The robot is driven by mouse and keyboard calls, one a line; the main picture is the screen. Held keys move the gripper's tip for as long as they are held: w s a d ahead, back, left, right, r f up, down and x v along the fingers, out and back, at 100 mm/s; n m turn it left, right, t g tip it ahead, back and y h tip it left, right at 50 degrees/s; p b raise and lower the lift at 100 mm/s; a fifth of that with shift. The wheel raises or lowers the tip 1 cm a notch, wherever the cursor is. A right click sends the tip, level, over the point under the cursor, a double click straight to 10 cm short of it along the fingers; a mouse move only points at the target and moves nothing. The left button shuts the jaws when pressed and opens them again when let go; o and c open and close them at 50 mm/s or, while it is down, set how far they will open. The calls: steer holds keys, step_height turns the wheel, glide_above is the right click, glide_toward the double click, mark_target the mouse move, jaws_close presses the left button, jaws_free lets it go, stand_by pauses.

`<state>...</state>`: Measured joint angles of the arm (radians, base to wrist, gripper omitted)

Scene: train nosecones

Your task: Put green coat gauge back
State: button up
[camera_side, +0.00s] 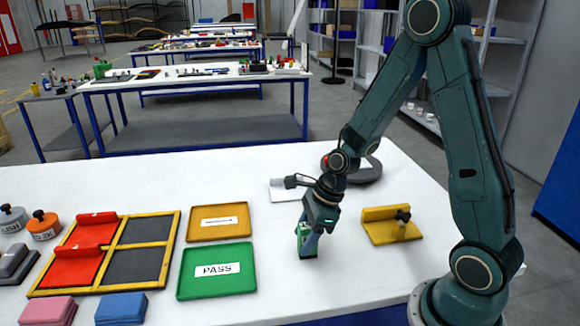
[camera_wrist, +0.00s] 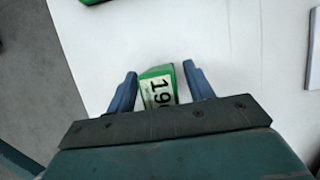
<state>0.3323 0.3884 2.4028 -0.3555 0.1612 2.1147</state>
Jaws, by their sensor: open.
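The green coat gauge (camera_side: 306,240) is a small green block standing on the white table, right of the green PASS tray. In the wrist view the gauge (camera_wrist: 158,88) shows a white label with black digits, partly cut off by my gripper body. My gripper (camera_side: 309,235) points down over the gauge. In the wrist view my gripper (camera_wrist: 160,85) is open, with one blue finger on each side of the gauge.
The green PASS tray (camera_side: 216,284) and an orange tray (camera_side: 219,236) lie empty to the left. A yellow-framed rack (camera_side: 125,215) holds red pieces. A yellow fixture (camera_side: 380,228) stands to the right, a dark round base (camera_side: 364,172) behind. The table front near the gauge is clear.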

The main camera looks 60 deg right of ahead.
steer(key=shift+r, duration=0.1)
steer(key=v, duration=1.2)
stand_by(0.7)
steer(key=s+a+r+n+t+h, duration=0.1)
steer(key=s+r+n, duration=0.4)
steer(key=n, duration=0.8)
steer(key=s+a+r+n+t+h, duration=0.1)
steer(key=s+a+r+n, duration=0.3)
steer(key=s+n, duration=0.4)
steer(key=r+n+h, duration=0.1)
steer(key=n, duration=0.5)
steer(key=shift+s+a+r, duration=0.15)
steer(key=shift+a+r, duration=0.15)
steer(key=shift+r, duration=0.1)
